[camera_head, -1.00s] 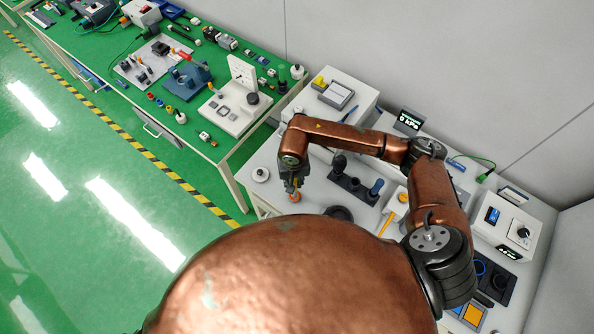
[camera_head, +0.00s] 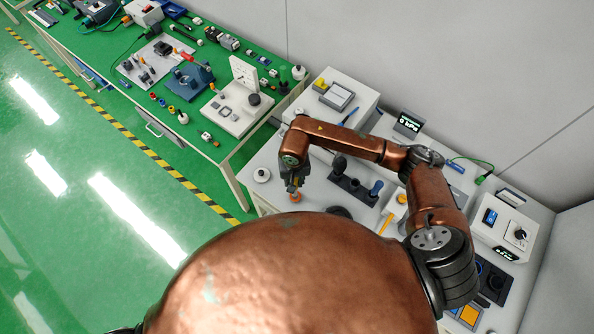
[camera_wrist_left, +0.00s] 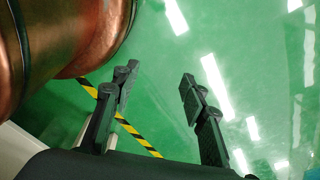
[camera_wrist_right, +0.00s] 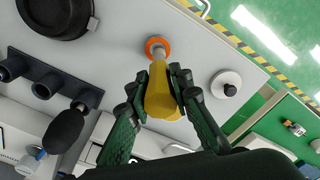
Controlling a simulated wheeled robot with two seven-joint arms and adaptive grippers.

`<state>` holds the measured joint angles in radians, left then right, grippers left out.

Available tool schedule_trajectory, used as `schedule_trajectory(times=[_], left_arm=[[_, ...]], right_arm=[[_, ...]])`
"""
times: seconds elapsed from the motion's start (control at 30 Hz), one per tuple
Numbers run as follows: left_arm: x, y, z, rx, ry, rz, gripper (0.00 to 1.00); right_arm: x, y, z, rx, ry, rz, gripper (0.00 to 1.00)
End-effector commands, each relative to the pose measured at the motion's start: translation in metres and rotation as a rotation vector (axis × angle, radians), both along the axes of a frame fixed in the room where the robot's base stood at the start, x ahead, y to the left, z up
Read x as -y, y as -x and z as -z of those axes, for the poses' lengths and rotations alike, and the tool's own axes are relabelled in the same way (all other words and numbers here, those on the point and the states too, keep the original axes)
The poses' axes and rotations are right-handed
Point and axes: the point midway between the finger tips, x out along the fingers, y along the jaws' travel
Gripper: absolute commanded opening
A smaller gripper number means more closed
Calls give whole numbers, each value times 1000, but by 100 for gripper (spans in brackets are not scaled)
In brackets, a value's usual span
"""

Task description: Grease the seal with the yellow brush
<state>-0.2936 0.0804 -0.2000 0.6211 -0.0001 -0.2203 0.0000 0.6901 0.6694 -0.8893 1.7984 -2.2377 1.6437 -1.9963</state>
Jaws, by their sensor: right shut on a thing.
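My right gripper (camera_wrist_right: 158,82) is shut on the yellow brush (camera_wrist_right: 161,98) by its thick yellow body. The brush's grey end points at an orange ring (camera_wrist_right: 157,44), which looks like the seal, lying on the grey table. The brush end overlaps the ring in the right wrist view; I cannot tell whether they touch. In the head view, my right gripper (camera_head: 294,186) is just above the orange ring (camera_head: 296,197) and largely hides the brush. My left gripper (camera_wrist_left: 158,92) is open and empty above the green floor, away from the table.
A white disc with a dark knob (camera_wrist_right: 226,84) lies beside the ring. A dark holder with several posts (camera_head: 354,183) and a round black dish (camera_wrist_right: 58,14) stand nearby. A green-topped bench (camera_head: 220,150) is to the left. Bare grey table surrounds the ring.

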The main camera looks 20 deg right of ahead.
Motion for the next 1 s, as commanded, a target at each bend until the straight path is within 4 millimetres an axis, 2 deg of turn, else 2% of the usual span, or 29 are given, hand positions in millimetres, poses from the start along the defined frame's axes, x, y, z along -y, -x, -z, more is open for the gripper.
schedule_trajectory(times=[0.07,0.1,0.3,0.37,0.53,0.6,0.63,0.83,1.0], left_arm=[[2,-7,4,9,3,1,40],[3,-4,6,7,4,1,40],[-2,25,15,-29,-2,-6,40],[-2,22,16,-27,-2,-5,40],[3,-1,20,2,3,0,40],[4,-7,16,9,4,2,40],[3,-7,14,9,4,2,40],[-1,16,9,-18,-1,-3,40],[0,9,4,-11,0,-2,40]], right_arm=[[-5,2,1,1,0,0,0],[2,0,2,1,2,2,0],[16,-3,2,0,1,0,0],[9,-2,1,-1,-2,1,0],[0,4,0,2,-1,9,0],[1,3,-8,3,0,12,0],[1,4,2,-3,-1,15,0],[2,1,-20,0,-1,17,0],[3,2,-35,-1,-2,17,0]])
